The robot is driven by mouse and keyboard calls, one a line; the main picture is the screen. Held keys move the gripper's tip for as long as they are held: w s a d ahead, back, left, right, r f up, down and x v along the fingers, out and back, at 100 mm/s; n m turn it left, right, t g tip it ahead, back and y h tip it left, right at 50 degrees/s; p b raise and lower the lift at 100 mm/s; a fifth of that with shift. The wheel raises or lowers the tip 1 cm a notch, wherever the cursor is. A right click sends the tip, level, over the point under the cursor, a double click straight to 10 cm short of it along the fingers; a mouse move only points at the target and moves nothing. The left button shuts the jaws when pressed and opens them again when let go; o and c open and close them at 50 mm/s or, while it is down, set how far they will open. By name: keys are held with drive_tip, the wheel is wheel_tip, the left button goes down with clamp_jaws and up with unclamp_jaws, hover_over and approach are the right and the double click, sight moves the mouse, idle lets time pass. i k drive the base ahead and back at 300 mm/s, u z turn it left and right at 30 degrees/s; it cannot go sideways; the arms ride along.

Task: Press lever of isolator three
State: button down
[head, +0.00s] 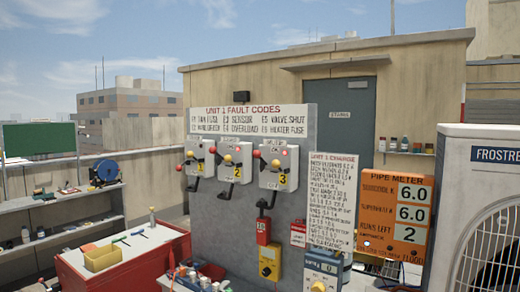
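Isolator three (278,167) is a grey box marked with a yellow 3, the rightmost of three on a grey panel in the head view. My gripper is not in view.
A red tagged box (263,231) and a yellow box (269,263) sit below isolator three. A white text board (331,200) and an orange pipe meter (396,212) stand to the right. A red bench (125,255) is at the left.

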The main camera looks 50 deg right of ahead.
sight(256, 154)
drive_tip(key=u, duration=0.05)
drive_tip(key=i, duration=0.95)
drive_tip(key=z, duration=0.05)
